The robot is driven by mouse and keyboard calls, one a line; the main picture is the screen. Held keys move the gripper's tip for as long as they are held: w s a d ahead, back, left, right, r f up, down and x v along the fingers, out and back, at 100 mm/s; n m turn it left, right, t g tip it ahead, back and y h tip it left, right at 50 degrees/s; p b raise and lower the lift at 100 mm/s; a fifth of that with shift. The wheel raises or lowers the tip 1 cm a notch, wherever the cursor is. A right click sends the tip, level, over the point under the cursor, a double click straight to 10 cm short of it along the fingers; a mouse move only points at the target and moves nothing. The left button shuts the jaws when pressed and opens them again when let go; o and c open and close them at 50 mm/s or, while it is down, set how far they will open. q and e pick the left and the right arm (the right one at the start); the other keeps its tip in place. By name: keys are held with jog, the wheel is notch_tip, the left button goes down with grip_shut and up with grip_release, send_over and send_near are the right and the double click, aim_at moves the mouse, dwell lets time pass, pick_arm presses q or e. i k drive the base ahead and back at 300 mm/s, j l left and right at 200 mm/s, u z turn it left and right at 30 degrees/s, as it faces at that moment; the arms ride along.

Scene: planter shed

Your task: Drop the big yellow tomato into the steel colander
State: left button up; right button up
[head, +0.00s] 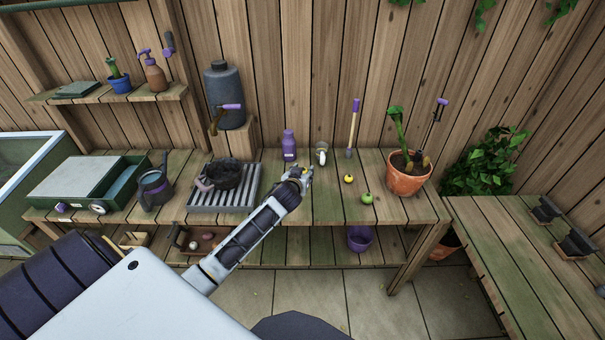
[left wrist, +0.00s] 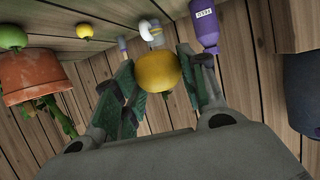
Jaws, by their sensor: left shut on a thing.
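My left gripper (head: 302,174) is over the bench, right of the slatted grey tray. It is shut on the big yellow tomato (left wrist: 158,72), which sits between both fingers in the left wrist view. In the head view only a bit of yellow shows at the fingertips. I cannot make out a steel colander for certain in either view. My right gripper is not in view.
A purple bottle (head: 289,146) and a pale mug (head: 321,153) stand behind the gripper. A small yellow fruit (head: 348,179), a green fruit (head: 367,198) and a potted plant (head: 406,181) are to the right. A dark bowl (head: 224,174) sits on the slatted tray (head: 203,201).

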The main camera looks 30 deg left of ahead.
aim_at(226, 176)
jog(key=k+j, duration=0.1)
jog(key=j, duration=0.45)
jog(key=k+j, duration=0.1)
jog(key=j, duration=0.45)
jog(key=k+j, duration=0.1)
jog(key=j, duration=0.45)
